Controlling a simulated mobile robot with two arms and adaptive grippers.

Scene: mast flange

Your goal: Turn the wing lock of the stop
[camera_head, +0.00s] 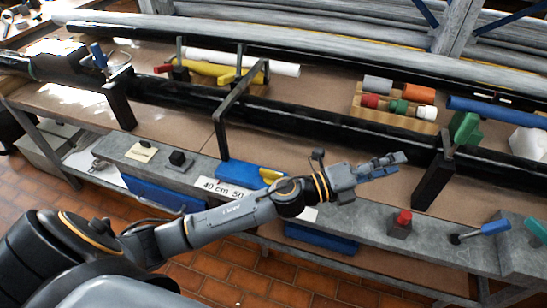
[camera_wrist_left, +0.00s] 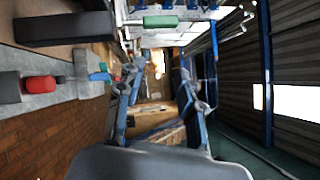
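I cannot tell for sure which part is the stop or its wing lock. A small block with a red knob (camera_head: 403,219) stands on the grey front rail (camera_head: 365,222); the red knob shows at the left of the left wrist view (camera_wrist_left: 40,89). A small dark block (camera_head: 178,160) stands further left on the rail. My left gripper (camera_head: 392,164) is above the bench, up and slightly left of the red knob, touching nothing that I can see. In the left wrist view its two fingers (camera_wrist_left: 158,82) are apart with nothing between them. My right gripper is not in view.
A long black beam (camera_head: 310,135) lies behind the gripper, with a dark upright post (camera_head: 433,182) just to its right. A wooden holder (camera_head: 395,113) with coloured cylinders, a green block (camera_head: 465,128) and a yellow tool (camera_head: 212,70) lie further back.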

